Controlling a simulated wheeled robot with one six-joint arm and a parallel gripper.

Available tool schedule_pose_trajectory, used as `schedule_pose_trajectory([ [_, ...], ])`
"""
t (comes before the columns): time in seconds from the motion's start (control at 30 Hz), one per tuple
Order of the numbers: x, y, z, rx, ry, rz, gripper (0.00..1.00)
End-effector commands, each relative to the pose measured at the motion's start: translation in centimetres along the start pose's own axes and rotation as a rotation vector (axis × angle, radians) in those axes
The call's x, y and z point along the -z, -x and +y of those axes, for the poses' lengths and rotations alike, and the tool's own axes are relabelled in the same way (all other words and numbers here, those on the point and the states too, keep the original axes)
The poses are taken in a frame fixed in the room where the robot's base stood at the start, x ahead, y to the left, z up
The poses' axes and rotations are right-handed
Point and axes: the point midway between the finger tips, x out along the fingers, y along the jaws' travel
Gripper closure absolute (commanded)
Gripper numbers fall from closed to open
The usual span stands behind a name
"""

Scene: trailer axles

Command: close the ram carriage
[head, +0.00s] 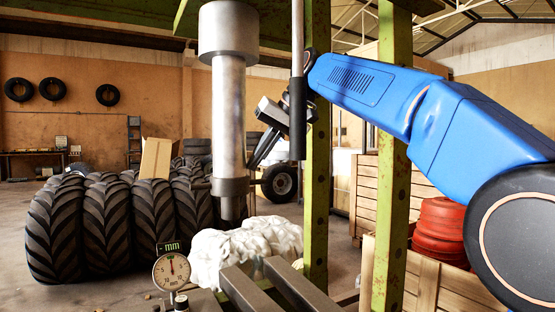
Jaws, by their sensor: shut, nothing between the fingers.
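The steel ram (229,100) hangs upright, with a thick collar at its top and a narrow tip low down. A thin upright steel rod (297,35) with a dark sleeve is just right of the ram. My gripper (256,160) is shut and empty, pointing down and left beside the ram's right side. The rod and sleeve partly hide my wrist. I cannot tell whether the gripper touches the ram or rod.
White rags (245,245) lie below the ram, by steel bars (285,285). A dial gauge (171,271) stands at the front. Large tyres (110,225) stand behind at left.

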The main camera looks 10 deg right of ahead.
Motion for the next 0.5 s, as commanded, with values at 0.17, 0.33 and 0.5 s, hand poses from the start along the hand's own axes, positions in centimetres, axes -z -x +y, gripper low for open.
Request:
schedule_pose_trajectory([
  [0.17, -1.2, -1.6, -4.2, 0.003, 0.006, -0.004, 1.0],
  [0.33, -2.0, -3.0, -7.5, 0.003, 0.005, -0.003, 1.0],
  [0.5, -2.6, -4.0, -10.1, 0.003, 0.003, -0.002, 1.0],
])
